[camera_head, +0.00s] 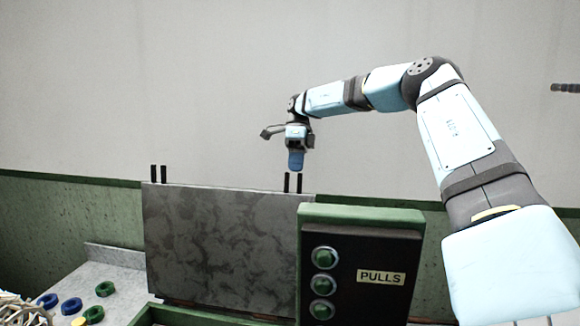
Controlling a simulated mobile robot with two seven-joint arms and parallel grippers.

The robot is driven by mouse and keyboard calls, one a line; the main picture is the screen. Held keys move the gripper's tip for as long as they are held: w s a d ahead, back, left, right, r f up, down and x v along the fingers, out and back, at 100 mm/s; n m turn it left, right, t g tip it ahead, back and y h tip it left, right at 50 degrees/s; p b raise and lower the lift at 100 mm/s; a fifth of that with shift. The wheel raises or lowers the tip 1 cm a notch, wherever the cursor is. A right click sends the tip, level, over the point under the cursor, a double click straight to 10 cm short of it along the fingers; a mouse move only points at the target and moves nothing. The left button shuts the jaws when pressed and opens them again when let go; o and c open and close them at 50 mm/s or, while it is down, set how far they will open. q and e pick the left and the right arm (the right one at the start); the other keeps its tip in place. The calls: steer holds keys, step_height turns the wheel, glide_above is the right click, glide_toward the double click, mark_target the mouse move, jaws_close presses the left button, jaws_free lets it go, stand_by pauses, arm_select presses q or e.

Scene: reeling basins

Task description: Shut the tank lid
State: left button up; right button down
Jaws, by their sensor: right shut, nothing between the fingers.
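The tank lid (222,245) is a mottled dark grey panel. It stands raised, close to upright, at the back of a green-edged tank (165,315) whose rim shows at the bottom. Dark paired prongs stick up behind the lid's top edge at both ends. My right gripper (296,160) is shut and empty. It points down just above the lid's top right corner, near the right pair of prongs; whether it touches the lid I cannot tell. My left gripper is not in view.
A green-framed black panel (385,250) marked PULLS, with several round green buttons, stands right of the lid. Blue, green and yellow rings lie on a grey counter (115,257) at left, near a pale woven basket (18,308). A plain wall closes the back.

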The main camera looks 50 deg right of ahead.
steer(key=p+x, duration=0.1)
steer(key=x, duration=0.6)
steer(key=shift+f, duration=0.25)
steer(key=shift+w+a, duration=0.1)
steer(key=shift+w, duration=0.05)
